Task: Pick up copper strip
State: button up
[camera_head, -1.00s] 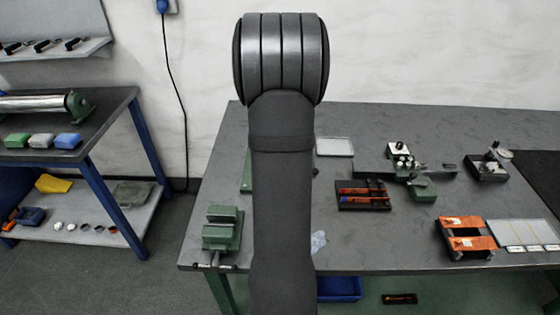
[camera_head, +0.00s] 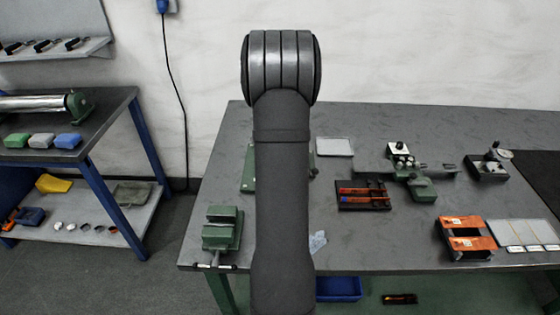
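Copper-coloured strips (camera_head: 462,222) lie across a dark stand (camera_head: 484,256) at the right front of the grey workbench. One lies nearer the back and one nearer the front, with a dark gap between them. My gripper is not in view. Only my arm shows, rising up the middle of the picture, well to the left of the strips. It hides part of the bench behind it.
A black tray (camera_head: 350,207) with orange-red items lies mid-bench. A green device (camera_head: 423,190) stands right of it. A green vise (camera_head: 221,229) is at the left front. Pale panels (camera_head: 508,233) lie right of the strips. The bench front between tray and stand is clear.

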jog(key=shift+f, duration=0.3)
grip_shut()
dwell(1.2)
